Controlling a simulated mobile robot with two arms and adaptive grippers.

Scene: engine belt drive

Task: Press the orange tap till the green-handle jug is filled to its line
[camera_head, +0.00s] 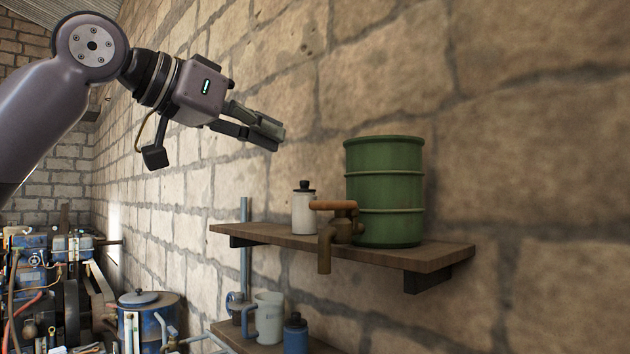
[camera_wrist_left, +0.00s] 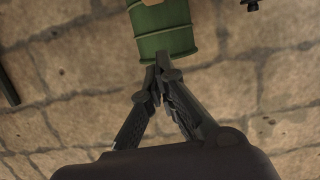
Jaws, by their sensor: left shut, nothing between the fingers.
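The orange tap (camera_head: 336,206) has an orange lever and a brass body with a downward spout. It stands in front of a green drum (camera_head: 385,190) on the upper wooden shelf. My left gripper (camera_head: 272,134) is shut and empty, in the air up and left of the tap. In the left wrist view its fingertips (camera_wrist_left: 160,74) meet, with the drum (camera_wrist_left: 163,35) beyond them. A pale jug (camera_head: 269,317) stands on the lower shelf, its handle looking blue-grey. No clearly green handle shows, and no fill line or liquid can be made out. My right gripper is not in view.
A white bottle with a dark cap (camera_head: 304,208) stands left of the tap on the upper shelf (camera_head: 432,256). A blue bottle (camera_head: 296,335) stands beside the jug on the lower shelf (camera_head: 232,337). A stone wall backs both shelves. Machinery and a blue pot (camera_head: 148,318) fill the lower left.

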